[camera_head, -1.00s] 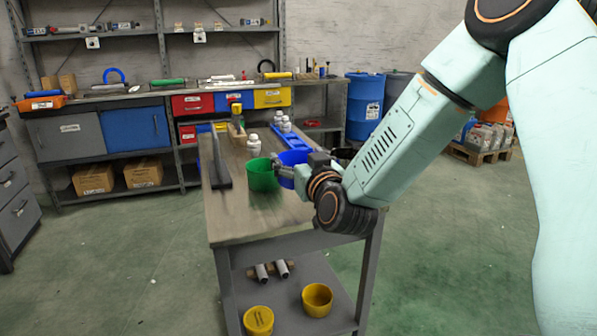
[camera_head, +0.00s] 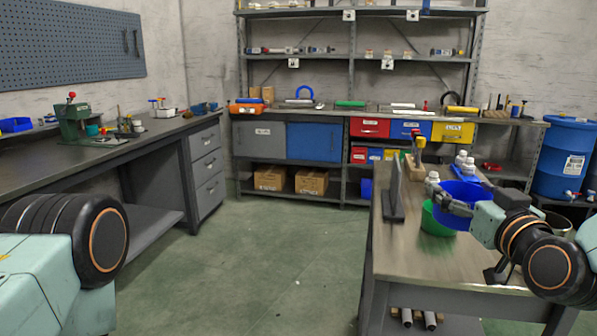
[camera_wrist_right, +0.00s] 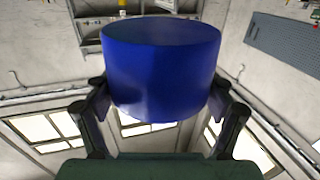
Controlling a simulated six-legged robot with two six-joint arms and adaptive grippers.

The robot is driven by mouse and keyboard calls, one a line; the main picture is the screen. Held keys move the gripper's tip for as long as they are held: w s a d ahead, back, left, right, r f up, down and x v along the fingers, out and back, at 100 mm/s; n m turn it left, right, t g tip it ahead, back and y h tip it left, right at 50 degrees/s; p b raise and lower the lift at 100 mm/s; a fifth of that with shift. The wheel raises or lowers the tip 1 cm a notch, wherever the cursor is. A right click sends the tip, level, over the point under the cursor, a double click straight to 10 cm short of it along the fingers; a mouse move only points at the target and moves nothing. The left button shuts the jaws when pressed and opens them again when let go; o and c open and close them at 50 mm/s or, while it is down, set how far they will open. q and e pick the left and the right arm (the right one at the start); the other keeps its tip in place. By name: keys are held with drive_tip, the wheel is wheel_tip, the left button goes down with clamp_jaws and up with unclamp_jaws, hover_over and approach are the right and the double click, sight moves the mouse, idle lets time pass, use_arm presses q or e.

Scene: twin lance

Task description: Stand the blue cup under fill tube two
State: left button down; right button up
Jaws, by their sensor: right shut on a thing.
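The blue cup (camera_head: 462,212) is held in my right gripper (camera_head: 456,202) over the workbench at the right of the head view. In the right wrist view the same cup (camera_wrist_right: 160,70) fills the middle, with one finger of my right gripper (camera_wrist_right: 160,105) against each side. In the head view it overlaps a green cup (camera_head: 434,222) that stands on the bench. I cannot make out any numbered fill tube. My left arm shows at the lower left, but its gripper is out of view.
A dark upright plate (camera_head: 394,195) stands on the workbench (camera_head: 408,255), left of the cups. White bottles (camera_head: 432,180) stand behind them. Blue drums (camera_head: 566,160) are at the far right. A second bench (camera_head: 130,145) runs along the left. The floor between the benches is clear.

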drive_tip(key=s+a+f+n+y, duration=0.1)
drive_tip(key=s+a+f+y, duration=0.1)
drive_tip(key=f, duration=0.5)
drive_tip(key=s+a+f+n+g+y, duration=0.1)
drive_tip(key=s+a+f+n+y, duration=0.1)
drive_tip(key=s+a+f, duration=0.3)
drive_tip(key=s+a+f+n+g+y, duration=0.1)
drive_tip(key=s+a+f+n+y, duration=0.1)
drive_tip(key=s+f, duration=0.5)
wheel_tip(320, 180, down, 2)
drive_tip(key=shift+s+a+f+y, duration=0.1)
drive_tip(key=shift+s+a+y, duration=0.15)
drive_tip(key=shift+a+y, duration=0.7)
drive_tip(key=shift+d, duration=0.15)
